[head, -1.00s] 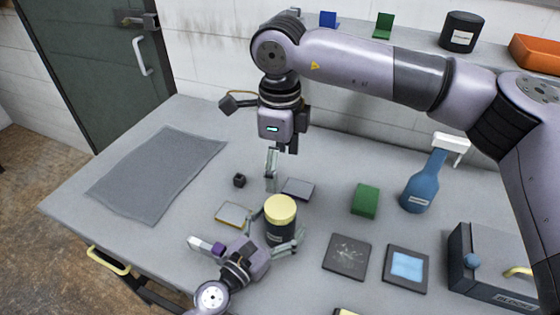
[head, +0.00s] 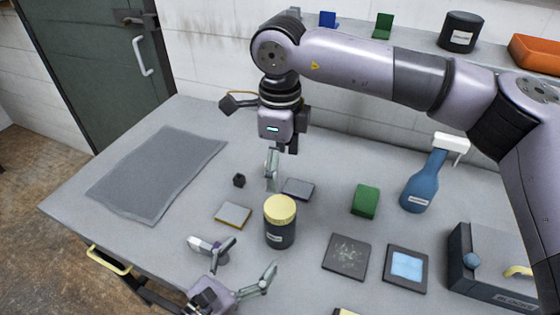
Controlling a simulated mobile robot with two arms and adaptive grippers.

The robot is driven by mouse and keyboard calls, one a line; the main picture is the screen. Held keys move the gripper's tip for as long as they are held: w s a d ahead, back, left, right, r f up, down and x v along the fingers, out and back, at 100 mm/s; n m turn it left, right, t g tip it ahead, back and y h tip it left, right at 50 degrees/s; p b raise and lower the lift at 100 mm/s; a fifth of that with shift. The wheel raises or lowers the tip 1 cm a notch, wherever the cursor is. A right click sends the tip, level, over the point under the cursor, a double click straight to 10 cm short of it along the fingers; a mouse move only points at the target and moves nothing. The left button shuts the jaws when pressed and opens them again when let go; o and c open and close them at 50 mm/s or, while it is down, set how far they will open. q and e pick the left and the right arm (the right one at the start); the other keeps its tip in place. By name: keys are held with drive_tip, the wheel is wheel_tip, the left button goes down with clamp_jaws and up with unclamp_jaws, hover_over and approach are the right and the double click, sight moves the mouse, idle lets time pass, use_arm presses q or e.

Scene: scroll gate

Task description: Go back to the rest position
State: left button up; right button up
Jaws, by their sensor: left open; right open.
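My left gripper (head: 236,262) is at the table's front edge, open and empty, its fingers spread apart. A dark jar with a yellow lid (head: 280,222) stands upright on the table just beyond it, apart from the fingers. My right gripper (head: 273,165) points down over the table, behind the jar, near a small grey-topped block (head: 298,189). Nothing shows between its fingers; they are seen nearly edge-on. My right arm reaches across the upper right of the view.
The grey table (head: 330,213) holds a grey mat (head: 158,172), a small black cube (head: 239,180), a yellow-edged pad (head: 233,215), a green block (head: 365,201), a blue spray bottle (head: 424,182), two dark square plates (head: 346,257) and a grey box (head: 490,275). A shelf runs behind.

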use_arm(q)
drive_tip(key=shift+s+a, duration=0.35)
drive_tip(key=shift+s, duration=0.05)
